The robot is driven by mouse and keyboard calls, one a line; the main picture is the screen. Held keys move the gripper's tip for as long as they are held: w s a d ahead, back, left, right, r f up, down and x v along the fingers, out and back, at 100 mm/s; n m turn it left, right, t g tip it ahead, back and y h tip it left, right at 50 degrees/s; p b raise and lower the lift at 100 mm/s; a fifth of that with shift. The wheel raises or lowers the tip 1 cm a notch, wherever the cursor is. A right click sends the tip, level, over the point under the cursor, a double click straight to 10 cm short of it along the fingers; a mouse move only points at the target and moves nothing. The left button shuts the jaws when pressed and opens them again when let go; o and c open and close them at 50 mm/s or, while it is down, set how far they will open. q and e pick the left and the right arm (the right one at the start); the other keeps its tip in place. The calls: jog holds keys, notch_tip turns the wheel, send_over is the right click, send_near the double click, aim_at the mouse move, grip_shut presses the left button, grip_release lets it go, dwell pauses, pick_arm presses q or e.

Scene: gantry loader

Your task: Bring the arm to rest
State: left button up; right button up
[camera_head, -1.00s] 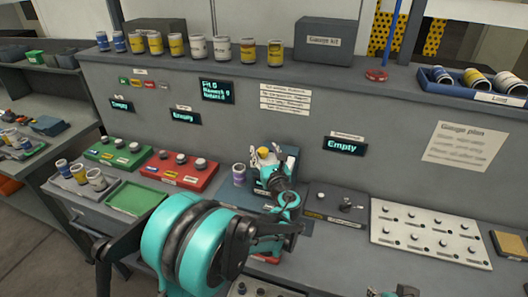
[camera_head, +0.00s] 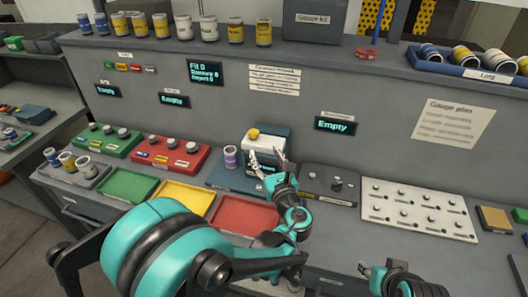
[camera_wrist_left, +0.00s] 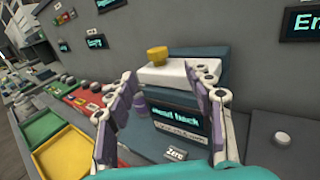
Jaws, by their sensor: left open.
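My left gripper (camera_head: 266,160) is open and empty in front of a dark bench device with a white top (camera_head: 258,141) and a yellow knob (camera_head: 253,133). In the left wrist view the two fingers (camera_wrist_left: 165,88) stand wide apart, with the device's yellow knob (camera_wrist_left: 157,55) and its lit display (camera_wrist_left: 172,118) showing between them. My left arm reaches in over the front of the bench. My right gripper (camera_head: 375,270) shows only in part at the bottom edge, and its jaw opening is unclear.
Green (camera_head: 127,186), yellow (camera_head: 187,196) and red (camera_head: 243,216) trays lie left of and below the gripper. A purple-labelled can (camera_head: 230,157) stands close beside the device.

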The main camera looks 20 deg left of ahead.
dwell(0.3)
pick_arm(q)
jog(key=s+a+f+n+g+h, duration=0.2)
jog(key=s+a+n+g, duration=0.15)
jog(key=s+n, duration=0.35)
jog(key=s+a+f+n+g+h, duration=0.1)
jog(key=s+a+f+n+g, duration=0.2)
jog(key=s+a+n, duration=0.35)
jog(key=s+d+f+n+g+h, duration=0.1)
jog(key=s+d+f+n+h, duration=0.2)
jog(key=s+d+n+h, duration=0.3)
jog(key=s+d+n, duration=0.1)
jog(key=s+n, duration=0.3)
jog(key=n, duration=0.6)
jog(key=shift+s+d+f+h, duration=0.15)
jog(key=shift+s+d+h, duration=0.05)
jog(key=shift+d+h, duration=0.15)
